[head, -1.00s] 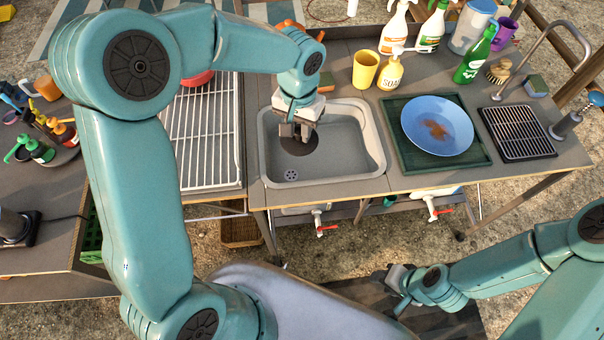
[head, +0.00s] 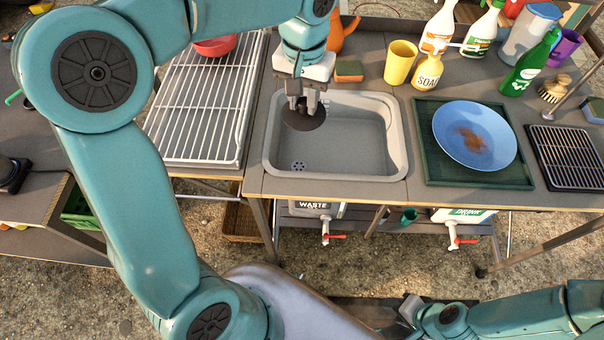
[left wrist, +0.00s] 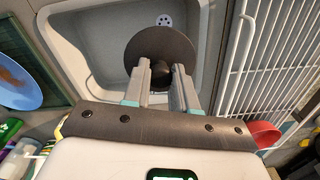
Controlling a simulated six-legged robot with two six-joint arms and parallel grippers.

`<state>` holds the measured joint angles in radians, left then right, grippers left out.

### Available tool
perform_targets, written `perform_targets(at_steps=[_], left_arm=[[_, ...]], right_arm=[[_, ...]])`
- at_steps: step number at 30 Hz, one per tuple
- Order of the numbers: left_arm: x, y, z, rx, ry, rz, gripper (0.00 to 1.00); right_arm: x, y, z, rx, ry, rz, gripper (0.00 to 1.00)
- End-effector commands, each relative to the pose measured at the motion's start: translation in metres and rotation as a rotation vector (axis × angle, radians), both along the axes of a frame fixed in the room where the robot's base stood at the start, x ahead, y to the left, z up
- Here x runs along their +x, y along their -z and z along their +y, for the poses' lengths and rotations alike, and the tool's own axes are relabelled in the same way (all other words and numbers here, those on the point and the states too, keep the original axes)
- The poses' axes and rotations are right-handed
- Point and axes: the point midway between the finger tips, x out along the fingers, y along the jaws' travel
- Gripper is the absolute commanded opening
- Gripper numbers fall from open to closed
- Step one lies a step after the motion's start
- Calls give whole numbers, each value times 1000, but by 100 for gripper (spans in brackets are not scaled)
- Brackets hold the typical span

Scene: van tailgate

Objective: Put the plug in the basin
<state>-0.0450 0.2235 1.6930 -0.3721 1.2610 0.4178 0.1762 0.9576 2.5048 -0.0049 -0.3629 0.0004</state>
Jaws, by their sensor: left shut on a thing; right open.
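The plug (head: 304,119) is a flat black disc. My left gripper (head: 304,103) is shut on its raised knob and holds it over the back left part of the basin (head: 402,150), apparently above the floor. The basin is a grey sink set in the counter. Its round drain (head: 298,166) lies uncovered near the front left, in front of the plug. In the left wrist view, the plug (left wrist: 150,42) sits between the fingertips, with the drain (left wrist: 164,19) just beyond it. My right gripper (head: 408,308) is open, low in front of the counter, and seems empty.
A white wire rack (head: 205,105) lies left of the basin. A green tray (head: 432,165) with a blue plate (head: 474,134) lies right. A sponge (head: 349,71), yellow cup (head: 400,62) and soap bottle (head: 427,73) stand behind. The basin's floor looks clear.

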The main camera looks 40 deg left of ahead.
Motion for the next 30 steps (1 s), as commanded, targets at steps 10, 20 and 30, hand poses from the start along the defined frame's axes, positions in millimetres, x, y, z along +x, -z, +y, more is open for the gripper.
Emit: perform_targets(at_steps=[10, 20, 30], left_arm=[[-8, 57, 9, -5, -36, 8, 0], [-6, 143, 7, -6, -35, 6, 0], [-6, 187, 6, -6, -35, 6, 0]], right_arm=[[0, 30, 0, 0, 0, 0, 43], [0, 38, 0, 0, 0, 0, 43], [0, 43, 0, 0, 0, 0, 43]])
